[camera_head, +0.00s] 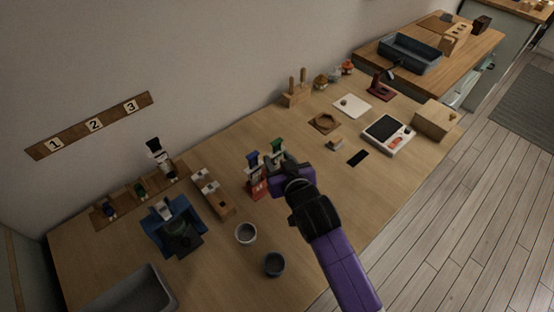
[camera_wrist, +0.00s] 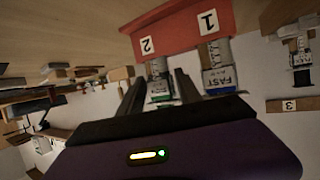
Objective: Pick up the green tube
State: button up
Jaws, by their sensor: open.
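The green tube (camera_head: 278,145) stands in the red rack (camera_head: 258,190), with its green cap up, right of a blue-capped tube (camera_head: 252,158). In the wrist view the picture is turned over: the red rack (camera_wrist: 180,30) carries labels 1 and 2. The green tube (camera_wrist: 159,82) is at label 2 and the blue-capped tube (camera_wrist: 219,80) at label 1. My gripper (camera_head: 280,163) is open at the green tube. In the wrist view its fingers (camera_wrist: 158,82) lie on either side of the tube; I cannot tell whether they touch it. The tube's lower part is in the rack.
A wooden block rack (camera_head: 213,195) and a blue holder (camera_head: 173,225) stand to the left. Two cups, one white (camera_head: 245,233) and one dark (camera_head: 274,264), stand in front.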

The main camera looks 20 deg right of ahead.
jog(key=shift+w+f, duration=0.15)
jog(key=shift+w, duration=0.2)
grip_shut()
